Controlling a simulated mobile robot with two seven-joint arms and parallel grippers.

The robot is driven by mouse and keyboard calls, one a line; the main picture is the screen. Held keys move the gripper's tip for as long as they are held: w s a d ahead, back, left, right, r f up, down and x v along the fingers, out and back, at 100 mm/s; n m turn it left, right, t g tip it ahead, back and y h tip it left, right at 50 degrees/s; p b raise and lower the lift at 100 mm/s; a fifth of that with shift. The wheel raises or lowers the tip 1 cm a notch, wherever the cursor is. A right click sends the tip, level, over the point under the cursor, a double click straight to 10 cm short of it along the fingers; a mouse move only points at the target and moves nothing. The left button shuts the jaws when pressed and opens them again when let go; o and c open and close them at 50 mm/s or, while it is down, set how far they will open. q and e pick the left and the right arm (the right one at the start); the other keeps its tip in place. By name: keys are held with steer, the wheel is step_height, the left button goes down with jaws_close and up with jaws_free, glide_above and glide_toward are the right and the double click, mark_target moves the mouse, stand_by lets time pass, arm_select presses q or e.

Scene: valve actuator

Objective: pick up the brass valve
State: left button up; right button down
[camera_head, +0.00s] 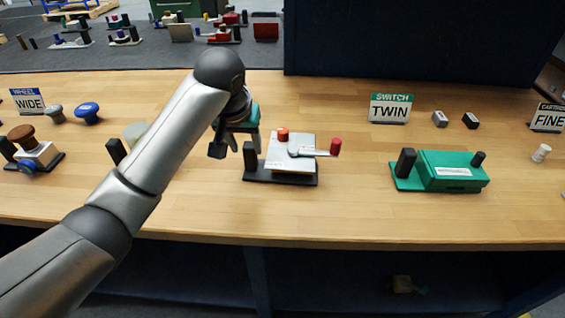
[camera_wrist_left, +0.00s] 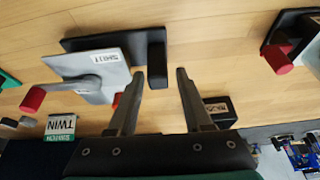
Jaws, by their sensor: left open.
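No part in view looks clearly brass. The nearest unit is a pale grey block (camera_head: 291,153) on a black base (camera_head: 283,179), with a lever ending in a red grip (camera_head: 335,146) and an orange-red knob (camera_head: 283,134). In the left wrist view the block (camera_wrist_left: 105,68) bears a small label, and a black upright post (camera_wrist_left: 157,60) stands at the end of its base. My left gripper (camera_head: 245,142) is open above that end. Its fingers (camera_wrist_left: 160,80) appear to either side of the post in the wrist view, holding nothing. My right gripper is not in view.
A green unit (camera_head: 455,170) stands to the right below a TWIN sign (camera_head: 389,107). A brown-knobbed unit (camera_head: 35,148) and a blue knob (camera_head: 87,112) are at the left. A dark panel (camera_head: 420,40) rises behind the wooden table (camera_head: 340,215). The front strip is clear.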

mark_target(250, 154)
arm_select(q)
steer(key=shift+x, duration=2.65)
steer(key=shift+d, duration=0.15)
steer(key=shift+c, duration=0.2)
steer(key=c, duration=0.7)
jaws_close()
steer(key=shift+w+r, duration=0.1)
steer(key=shift+r, duration=0.05)
